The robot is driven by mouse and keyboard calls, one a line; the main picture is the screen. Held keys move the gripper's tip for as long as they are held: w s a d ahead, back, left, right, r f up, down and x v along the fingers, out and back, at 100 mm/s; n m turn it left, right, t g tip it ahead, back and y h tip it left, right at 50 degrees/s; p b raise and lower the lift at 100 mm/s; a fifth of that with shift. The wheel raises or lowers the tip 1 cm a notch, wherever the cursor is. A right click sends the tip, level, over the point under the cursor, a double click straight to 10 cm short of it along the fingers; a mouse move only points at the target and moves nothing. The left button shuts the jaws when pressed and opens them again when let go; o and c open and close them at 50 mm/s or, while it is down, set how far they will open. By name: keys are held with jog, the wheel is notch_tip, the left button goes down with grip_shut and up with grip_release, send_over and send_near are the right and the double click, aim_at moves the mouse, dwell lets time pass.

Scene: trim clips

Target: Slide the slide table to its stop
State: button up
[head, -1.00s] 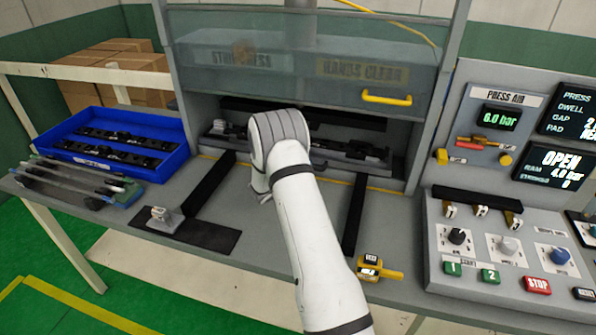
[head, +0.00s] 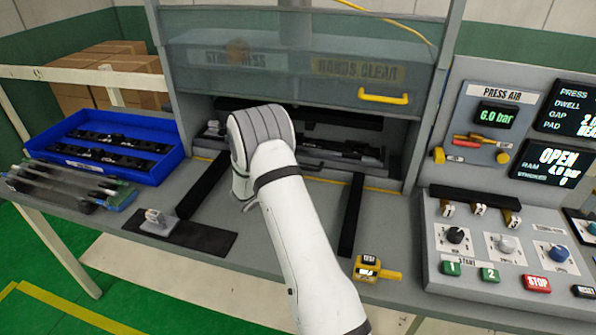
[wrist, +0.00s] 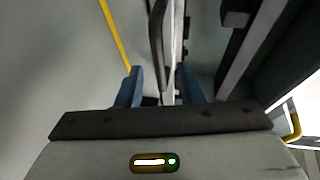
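The slide table (head: 345,160) sits inside the press opening, with dark fixtures on it; my arm hides its left middle part. A dark handle (head: 313,166) shows at its front edge. In the wrist view, my gripper (wrist: 160,88) has two blue fingers standing apart. A dark bar, seemingly the handle (wrist: 158,45), runs just beyond and between the fingertips. I cannot tell whether the fingers touch it. In the head view my gripper is hidden behind my white wrist.
Two black rails (head: 203,185) (head: 351,215) run forward on the bench (head: 275,225). A clear guard with a yellow handle (head: 384,97) is raised above the opening. A blue tray (head: 60,160) stands left, a control panel (head: 500,245) right, and a yellow-black tool (head: 372,270) in front.

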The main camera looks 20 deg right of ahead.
jog(key=shift+v, duration=1.4)
jog(key=s+a+r+m+g+y, duration=0.1)
jog(key=s+r+m+g+y, duration=0.15)
jog(key=s+r+m, duration=0.65)
jog(key=s+r+m+g+y, duration=0.2)
jog(key=s+r+m+g, duration=0.25)
jog(key=s+m, duration=0.7)
jog(key=s+a+r+m+t+y, duration=0.1)
jog(key=s+a+r+m+y, duration=0.1)
jog(key=s+a+m+y, duration=0.2)
jog(key=s+a+r+m+t+y, duration=0.2)
jog(key=s+a+m+y, duration=0.3)
jog(key=s+a+m, duration=0.5)
jog(key=s+m, duration=0.3)
jog(key=m, duration=0.4)
jog(key=shift+s+a+m, duration=0.35)
jog(key=shift+a, duration=0.05)
